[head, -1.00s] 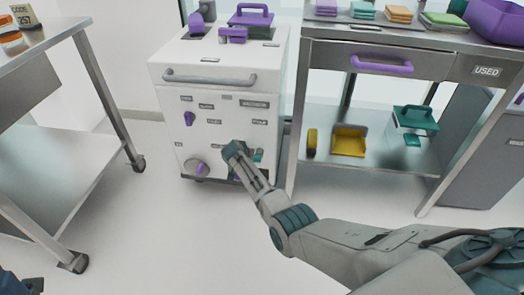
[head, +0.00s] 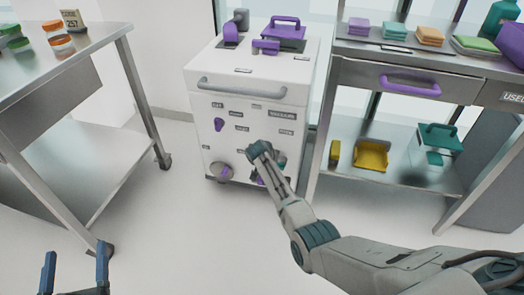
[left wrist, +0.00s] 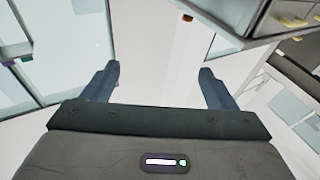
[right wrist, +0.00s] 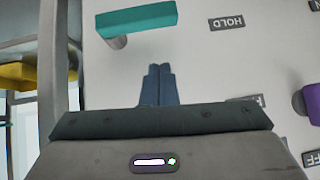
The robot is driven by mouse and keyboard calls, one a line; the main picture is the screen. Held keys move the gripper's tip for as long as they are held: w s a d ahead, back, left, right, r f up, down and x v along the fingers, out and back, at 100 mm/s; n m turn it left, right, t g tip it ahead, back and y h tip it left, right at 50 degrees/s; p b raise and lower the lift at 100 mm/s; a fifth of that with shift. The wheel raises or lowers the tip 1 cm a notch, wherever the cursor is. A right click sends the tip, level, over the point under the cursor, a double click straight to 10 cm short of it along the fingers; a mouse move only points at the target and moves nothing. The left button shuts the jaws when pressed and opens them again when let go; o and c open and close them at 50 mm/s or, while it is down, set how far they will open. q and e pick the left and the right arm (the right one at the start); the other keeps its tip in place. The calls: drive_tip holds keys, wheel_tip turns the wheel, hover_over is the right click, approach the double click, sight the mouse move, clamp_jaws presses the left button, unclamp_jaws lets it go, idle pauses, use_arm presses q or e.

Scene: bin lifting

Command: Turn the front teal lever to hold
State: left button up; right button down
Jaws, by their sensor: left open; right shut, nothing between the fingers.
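The teal lever (right wrist: 137,18) shows at the top of the right wrist view, lying roughly level across the white panel with a round grey stub at its left end. A HOLD label (right wrist: 227,22) is to its right. My right gripper (right wrist: 158,85) is shut and empty, its fingertips below the lever in that picture and apart from it. In the head view my right arm covers the lower right of the white cart's front (head: 240,135), hiding most of the lever there. My left gripper (head: 76,268) is open and empty over the floor, low at the left.
A purple knob (head: 219,124) and a round dial (head: 221,171) are on the cart front, under a grey handle (head: 243,88). A steel table (head: 120,32) stands left, and a shelved steel bench (head: 425,62) stands right. Floor between the left table and cart is clear.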

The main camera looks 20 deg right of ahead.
use_arm(q)
drive_tip(key=s+f+g+p, duration=0.1)
drive_tip(key=s+f+g, duration=0.1)
drive_tip(key=f+g, duration=0.2)
drive_tip(key=s+d+f+g+p, duration=0.1)
drive_tip(key=s+f+g, duration=0.2)
drive_tip(key=f, duration=0.5)
drive_tip(key=shift+s+d+f+n+g, duration=0.15)
drive_tip(key=shift+s+f+n+g, duration=0.2)
drive_tip(key=shift+g, duration=0.25)
use_arm(e)
drive_tip(key=v, duration=0.7)
drive_tip(key=shift+a, duration=0.25)
use_arm(q)
drive_tip(key=shift+r, duration=0.1)
